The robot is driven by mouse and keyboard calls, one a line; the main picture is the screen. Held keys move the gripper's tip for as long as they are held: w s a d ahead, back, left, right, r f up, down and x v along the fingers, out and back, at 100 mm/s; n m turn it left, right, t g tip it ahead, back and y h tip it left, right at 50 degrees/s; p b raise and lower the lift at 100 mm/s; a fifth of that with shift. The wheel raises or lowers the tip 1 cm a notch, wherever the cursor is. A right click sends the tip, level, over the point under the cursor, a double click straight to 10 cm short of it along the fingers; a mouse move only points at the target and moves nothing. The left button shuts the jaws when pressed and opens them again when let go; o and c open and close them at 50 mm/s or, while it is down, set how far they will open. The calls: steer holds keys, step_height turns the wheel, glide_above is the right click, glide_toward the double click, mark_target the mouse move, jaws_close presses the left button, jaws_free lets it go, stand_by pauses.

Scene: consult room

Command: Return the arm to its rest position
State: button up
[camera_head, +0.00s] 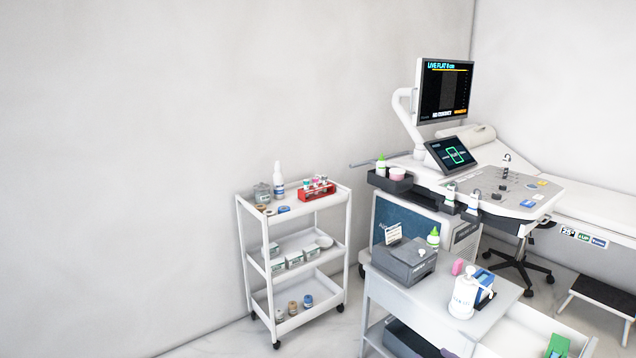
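My arm and gripper do not show in the head view, so I cannot see the arm's pose or whether the gripper is open or shut. The task names no other object.
A white three-shelf cart (346,206) with a red tube rack (317,191) stands against the wall. Right of it are an ultrasound machine (540,186) with a monitor (444,91), and a grey table (420,306) bearing a dark grey box (404,262) and a white bottle (463,297). Floor shows between cart and table.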

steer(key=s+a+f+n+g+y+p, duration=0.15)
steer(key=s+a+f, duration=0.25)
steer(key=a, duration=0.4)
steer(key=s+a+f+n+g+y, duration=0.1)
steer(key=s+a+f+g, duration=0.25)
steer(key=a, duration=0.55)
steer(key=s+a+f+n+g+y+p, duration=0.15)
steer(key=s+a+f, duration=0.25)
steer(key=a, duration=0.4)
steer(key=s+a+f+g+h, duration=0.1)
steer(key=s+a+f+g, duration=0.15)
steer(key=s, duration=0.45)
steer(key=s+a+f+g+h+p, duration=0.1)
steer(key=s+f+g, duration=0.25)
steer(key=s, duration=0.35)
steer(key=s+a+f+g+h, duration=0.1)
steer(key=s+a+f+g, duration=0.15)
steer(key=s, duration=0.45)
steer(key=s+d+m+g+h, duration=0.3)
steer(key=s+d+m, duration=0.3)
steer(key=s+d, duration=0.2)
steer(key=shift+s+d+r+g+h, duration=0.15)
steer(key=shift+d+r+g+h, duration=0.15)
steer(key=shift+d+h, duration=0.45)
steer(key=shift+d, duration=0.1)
